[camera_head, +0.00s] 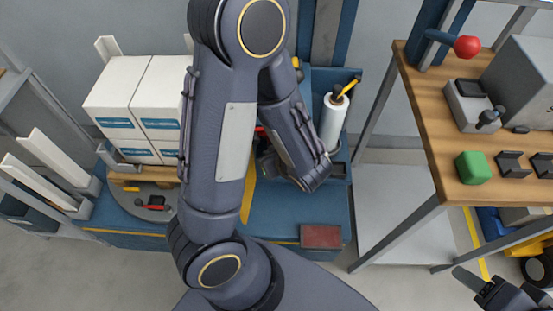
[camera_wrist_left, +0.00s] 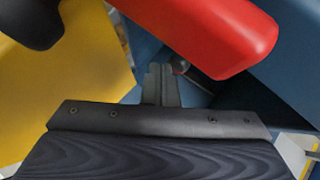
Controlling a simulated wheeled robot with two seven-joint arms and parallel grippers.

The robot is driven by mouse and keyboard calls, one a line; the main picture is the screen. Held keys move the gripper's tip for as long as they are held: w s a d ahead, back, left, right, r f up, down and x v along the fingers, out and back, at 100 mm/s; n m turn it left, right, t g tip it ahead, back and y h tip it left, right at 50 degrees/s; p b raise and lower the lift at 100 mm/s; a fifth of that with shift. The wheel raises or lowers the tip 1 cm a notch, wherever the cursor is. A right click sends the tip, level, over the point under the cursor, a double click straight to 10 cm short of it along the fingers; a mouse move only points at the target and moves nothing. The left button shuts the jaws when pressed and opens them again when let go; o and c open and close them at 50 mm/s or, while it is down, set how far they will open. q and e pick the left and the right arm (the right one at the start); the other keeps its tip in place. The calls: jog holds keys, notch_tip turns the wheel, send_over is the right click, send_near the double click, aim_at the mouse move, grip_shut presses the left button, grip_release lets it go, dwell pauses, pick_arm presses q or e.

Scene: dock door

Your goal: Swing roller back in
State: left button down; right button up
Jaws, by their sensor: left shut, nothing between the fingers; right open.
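A white roll (camera_head: 333,120) with a black-and-yellow handle (camera_head: 347,88) at its top stands upright at the back of the blue unit (camera_head: 285,212); I cannot tell for sure that it is the roller. My left arm crosses the middle of the head view and hides much of the unit. My left gripper is mostly hidden there; in the left wrist view its fingers (camera_wrist_left: 160,84) are shut and empty. A red bar (camera_wrist_left: 215,35) lies close to them at the upper right, with a yellow panel (camera_wrist_left: 70,80) at left. My right gripper (camera_head: 505,282) is open at the lower right.
White boxes (camera_head: 120,95) are stacked left of my arm. A wooden bench (camera_head: 430,105) at right holds a green block (camera_head: 473,168), a grey device (camera_head: 470,103) and a red-knobbed lever (camera_head: 467,46). A dark red pad (camera_head: 321,237) lies at the unit's front. Grey floor shows in front.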

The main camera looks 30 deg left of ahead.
pick_arm(q)
jog(key=shift+w+a, duration=0.15)
jog(key=shift+a, duration=0.4)
pick_arm(e)
jog(key=shift+f, duration=0.3)
